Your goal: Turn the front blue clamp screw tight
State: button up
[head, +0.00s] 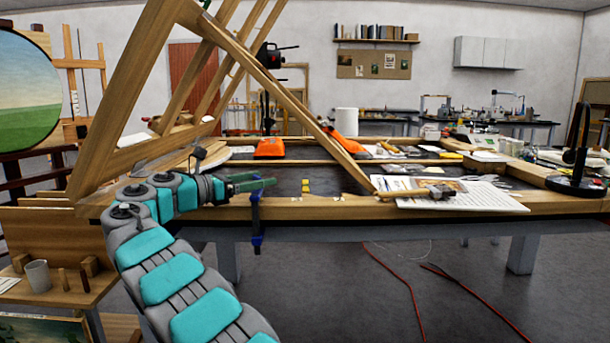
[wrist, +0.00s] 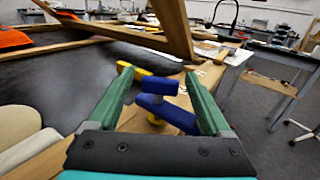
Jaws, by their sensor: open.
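The blue clamp (head: 256,218) sits upright on the front edge of the wooden bench frame, with its lower end hanging below the rail. In the wrist view the blue clamp (wrist: 168,113) lies between and beyond my fingers, with yellow parts beside its blue ones. My gripper (head: 268,182) has green fingers and is open, reaching right from the left side, close to the clamp's top. In the wrist view my gripper (wrist: 158,76) shows both fingers apart with nothing held. I cannot tell whether either finger touches the clamp.
A slanted wooden frame (head: 290,100) stands over the bench. Papers (head: 470,194) lie on the bench's right, near a black lamp (head: 578,180). An orange tool (head: 270,147) lies behind. Red cable (head: 405,285) runs along the floor. A low shelf with a cup (head: 38,275) stands left.

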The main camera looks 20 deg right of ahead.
jog(key=shift+s+r+n+t+y, duration=0.1)
jog(key=shift+n+t+y, duration=0.6)
jog(key=shift+n+t, duration=0.65)
jog(key=shift+n+t+y, duration=0.45)
jog(key=shift+t+y, duration=0.05)
jog(key=shift+t, duration=0.75)
jog(key=shift+n+t+y, duration=0.3)
jog(key=shift+d+n+t+y+b, duration=0.15)
jog(key=shift+n+t+y+b, duration=0.45)
jog(key=shift+n+t+y, duration=1.85)
jog(key=n+y+b, duration=0.1)
jog(key=t+y+b, duration=0.1)
jog(key=y+b, duration=0.1)
jog(key=shift+f+n+y, duration=0.25)
jog(key=shift+f+n, duration=0.05)
jog(key=shift+n, duration=0.05)
jog(key=shift+r+n+t+y+b, duration=0.1)
jog(key=shift+n+t+y+b, duration=0.15)
jog(key=shift+n+y+b, duration=0.45)
jog(key=shift+y+b, duration=0.5)
jog(key=shift+b, duration=0.3)
jog(key=shift+a+n+t+y+b, duration=0.2)
jog(key=shift+n+t+y+b, duration=0.1)
jog(key=shift+n+y+b, duration=0.55)
jog(key=shift+y+b, duration=0.5)
jog(key=shift+y, duration=0.05)
